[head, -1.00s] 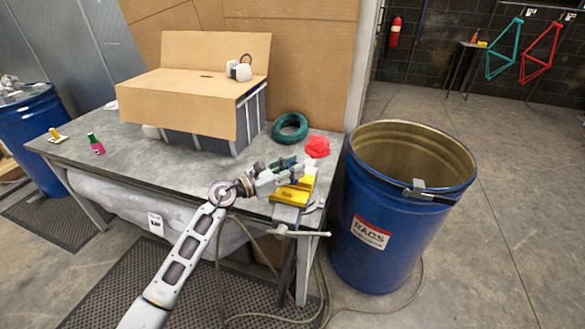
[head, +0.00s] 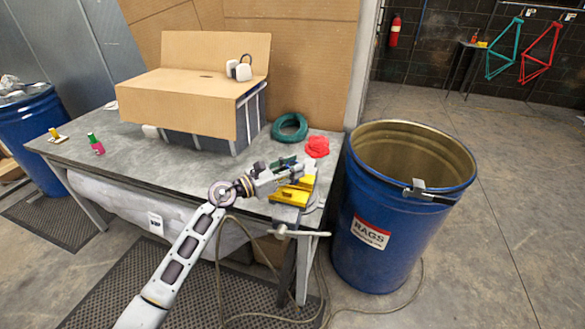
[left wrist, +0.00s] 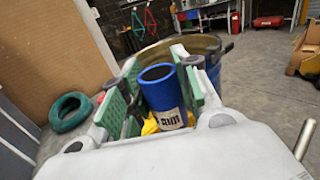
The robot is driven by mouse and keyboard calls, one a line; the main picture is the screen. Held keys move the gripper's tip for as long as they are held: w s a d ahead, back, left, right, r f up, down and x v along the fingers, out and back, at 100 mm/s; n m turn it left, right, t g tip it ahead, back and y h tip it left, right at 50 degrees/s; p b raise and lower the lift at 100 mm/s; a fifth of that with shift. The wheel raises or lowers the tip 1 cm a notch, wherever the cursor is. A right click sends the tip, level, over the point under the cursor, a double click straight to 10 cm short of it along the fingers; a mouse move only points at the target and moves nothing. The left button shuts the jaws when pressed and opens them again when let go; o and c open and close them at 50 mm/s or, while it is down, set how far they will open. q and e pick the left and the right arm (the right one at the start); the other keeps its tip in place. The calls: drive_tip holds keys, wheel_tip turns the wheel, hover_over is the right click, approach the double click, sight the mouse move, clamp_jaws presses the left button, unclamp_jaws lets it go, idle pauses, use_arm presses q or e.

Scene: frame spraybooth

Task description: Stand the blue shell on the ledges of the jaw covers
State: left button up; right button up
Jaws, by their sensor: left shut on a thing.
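The blue shell (left wrist: 165,92) is an open-topped tube with a white label low on its side. In the left wrist view it stands roughly upright between the green-padded fingers of my left gripper (left wrist: 160,98), which is shut on it. In the head view my left gripper (head: 288,170) is just over the yellow jaw covers (head: 292,193) at the bench's right end, and the shell is hard to make out. A little yellow of the covers (left wrist: 150,124) shows behind the shell in the wrist view. I cannot tell whether the shell touches the ledges. My right gripper is out of view.
A red rag (head: 317,147) and a green coil (head: 289,128) lie behind the gripper. A cardboard-topped box (head: 190,100) with a white padlock-shaped item (head: 240,70) fills the bench's back. A large blue drum (head: 385,225) stands close on the right. The bench's left front is mostly clear.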

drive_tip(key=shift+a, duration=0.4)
use_arm(q)
drive_tip(key=shift+f+b, duration=0.55)
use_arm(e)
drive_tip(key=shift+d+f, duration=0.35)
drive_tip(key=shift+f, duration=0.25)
use_arm(q)
drive_tip(key=shift+f, duration=0.3)
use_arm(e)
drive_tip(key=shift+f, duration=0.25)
use_arm(q)
drive_tip(key=shift+f+b, duration=0.25)
drive_tip(key=shift+b, duration=0.25)
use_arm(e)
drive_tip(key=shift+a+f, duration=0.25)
use_arm(q)
drive_tip(key=o, duration=1.1)
drive_tip(key=shift+o, duration=0.2)
drive_tip(key=shift+f, duration=0.1)
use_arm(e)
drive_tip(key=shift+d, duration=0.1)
